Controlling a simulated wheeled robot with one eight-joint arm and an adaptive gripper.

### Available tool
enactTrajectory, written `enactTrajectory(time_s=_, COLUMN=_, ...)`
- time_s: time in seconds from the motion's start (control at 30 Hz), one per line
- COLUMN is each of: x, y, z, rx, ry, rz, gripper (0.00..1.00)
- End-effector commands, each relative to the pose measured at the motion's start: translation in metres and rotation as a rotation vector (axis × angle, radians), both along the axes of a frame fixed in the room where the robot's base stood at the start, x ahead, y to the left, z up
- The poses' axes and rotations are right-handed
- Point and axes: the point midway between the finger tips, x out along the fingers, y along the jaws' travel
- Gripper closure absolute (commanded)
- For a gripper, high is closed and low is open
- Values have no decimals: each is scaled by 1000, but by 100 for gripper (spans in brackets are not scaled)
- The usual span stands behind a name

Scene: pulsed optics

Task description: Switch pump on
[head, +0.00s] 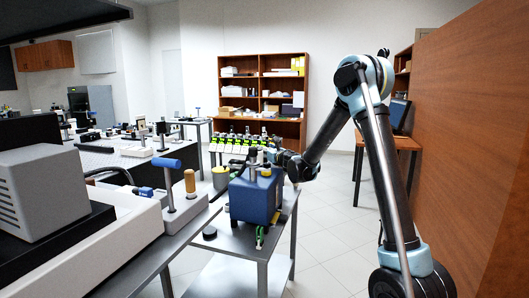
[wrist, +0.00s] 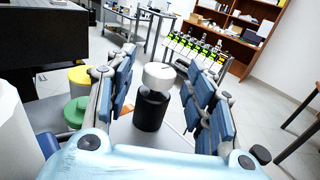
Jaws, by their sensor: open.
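A blue box-shaped unit (head: 252,203), which looks like the pump, stands on a small grey metal table. A dark post rises from its top. I cannot make out a switch on it. My gripper (head: 270,156) is above and just behind the blue unit, at the end of my arm reaching in from the right. In the wrist view, my gripper (wrist: 158,80) is open, with its blue-padded fingers apart. A black cylinder (wrist: 151,110) with a white cap (wrist: 159,75) shows between the fingers; I cannot tell whether they touch it.
A bench with a blue-handled device (head: 167,164) is at left. A rack of several bottles (head: 240,143) stands behind.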

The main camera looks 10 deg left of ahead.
Motion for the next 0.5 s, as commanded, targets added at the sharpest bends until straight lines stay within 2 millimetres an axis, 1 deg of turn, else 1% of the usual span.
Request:
enactTrajectory(time_s=0.1, x=10, y=8, z=0, rx=0, ry=0, rz=0, gripper=51)
enactTrajectory(time_s=0.2, x=14, y=12, z=0, rx=0, ry=0, rz=-1, gripper=51)
enactTrajectory(time_s=0.5, x=17, y=14, z=0, rx=0, ry=0, rz=-1, gripper=51)
